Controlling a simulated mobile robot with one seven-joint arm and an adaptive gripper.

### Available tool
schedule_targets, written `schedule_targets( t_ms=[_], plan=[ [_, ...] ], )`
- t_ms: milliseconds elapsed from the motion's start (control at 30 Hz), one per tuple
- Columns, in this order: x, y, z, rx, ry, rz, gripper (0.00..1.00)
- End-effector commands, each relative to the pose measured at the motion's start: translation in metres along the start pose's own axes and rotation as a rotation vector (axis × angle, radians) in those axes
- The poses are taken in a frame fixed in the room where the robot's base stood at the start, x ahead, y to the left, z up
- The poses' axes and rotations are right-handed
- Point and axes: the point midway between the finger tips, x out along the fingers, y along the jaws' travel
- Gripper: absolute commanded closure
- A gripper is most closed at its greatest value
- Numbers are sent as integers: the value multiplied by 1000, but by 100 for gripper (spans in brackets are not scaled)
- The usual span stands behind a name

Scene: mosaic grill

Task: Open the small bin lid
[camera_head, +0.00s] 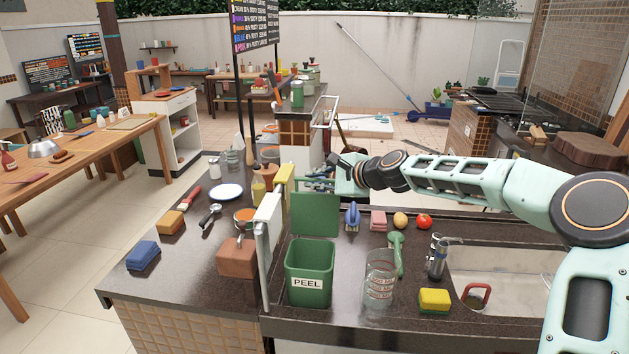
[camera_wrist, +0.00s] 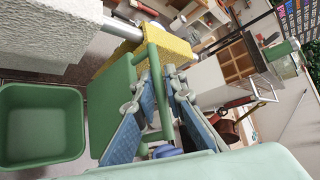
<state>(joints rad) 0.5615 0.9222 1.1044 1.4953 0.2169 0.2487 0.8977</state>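The green bin (camera_head: 309,279) labelled PEEL stands on the dark counter, and its open, empty-looking inside shows in the wrist view (camera_wrist: 40,125). Its green lid (camera_head: 315,215) stands upright at the back of the bin, clear of the opening. In the wrist view the lid (camera_wrist: 110,90) has a green loop handle (camera_wrist: 155,62) facing my gripper (camera_wrist: 163,95). The blue finger pads lie close on both sides of the handle bar and look shut on it. In the head view my gripper (camera_head: 318,180) is behind the lid, its tips partly hidden.
A towel rail with a white towel (camera_head: 267,220) and yellow towel (camera_head: 284,177) stands left of the bin. A glass jar (camera_head: 380,278), blue brush (camera_head: 352,216) and yellow sponge (camera_head: 434,300) are to its right, before the sink (camera_head: 510,275).

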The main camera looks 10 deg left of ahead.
Motion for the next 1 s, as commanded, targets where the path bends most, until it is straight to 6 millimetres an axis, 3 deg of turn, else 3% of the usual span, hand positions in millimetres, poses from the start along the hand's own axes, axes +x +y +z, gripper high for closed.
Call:
schedule_targets(
  t_ms=[100,567,1000],
  plan=[
    [0,0,0,0,0,0,75],
    [-8,1,-2,1,3,1,75],
    [-81,0,-2,0,4,0,75]
  ],
)
